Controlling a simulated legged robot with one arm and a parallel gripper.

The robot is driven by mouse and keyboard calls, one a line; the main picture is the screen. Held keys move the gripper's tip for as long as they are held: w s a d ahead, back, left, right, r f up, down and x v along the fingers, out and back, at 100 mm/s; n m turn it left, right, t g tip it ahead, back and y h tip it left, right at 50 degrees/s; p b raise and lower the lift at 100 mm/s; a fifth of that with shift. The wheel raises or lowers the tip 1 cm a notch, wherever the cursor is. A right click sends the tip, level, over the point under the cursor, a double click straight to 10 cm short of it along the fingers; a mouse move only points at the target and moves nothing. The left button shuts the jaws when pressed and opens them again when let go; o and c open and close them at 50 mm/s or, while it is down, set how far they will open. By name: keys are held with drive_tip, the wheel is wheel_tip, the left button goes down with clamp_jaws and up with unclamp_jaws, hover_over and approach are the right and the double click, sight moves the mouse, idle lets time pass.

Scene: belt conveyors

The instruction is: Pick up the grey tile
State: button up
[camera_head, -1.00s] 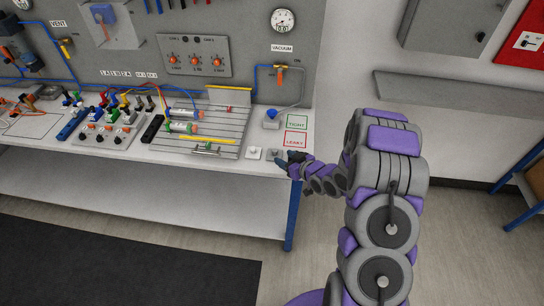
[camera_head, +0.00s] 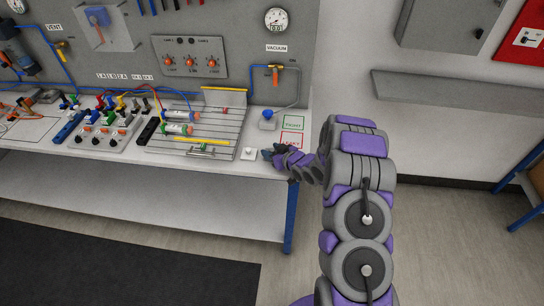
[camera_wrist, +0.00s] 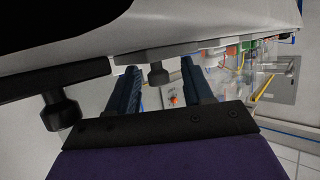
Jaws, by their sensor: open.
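In the head view my gripper (camera_head: 270,154) is at the bench's front right edge, over the spot of the grey tile, which it hides there. In the wrist view, which looks upside down, a grey tile (camera_wrist: 150,53) with a dark knob shows between the two fingers. My gripper (camera_wrist: 164,85) is open, one finger on each side of the knob. I cannot tell whether the fingers touch it. A pale tile (camera_head: 249,153) with a small knob lies just left of my gripper.
A dark plate with a knob (camera_wrist: 60,85) is beside the grey tile in the wrist view. A slatted rack (camera_head: 225,128), a blue-topped device (camera_head: 268,119) and green and red marked squares (camera_head: 293,123) are close by on the bench (camera_head: 105,170). The panel (camera_head: 235,35) rises behind.

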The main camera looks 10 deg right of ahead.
drive_tip(key=shift+s+a+f, duration=0.1)
drive_tip(key=shift+a+f, duration=0.05)
drive_tip(key=shift+a, duration=0.5)
drive_tip(key=c, duration=0.9)
drive_tip(key=shift+d, duration=0.25)
clamp_jaws()
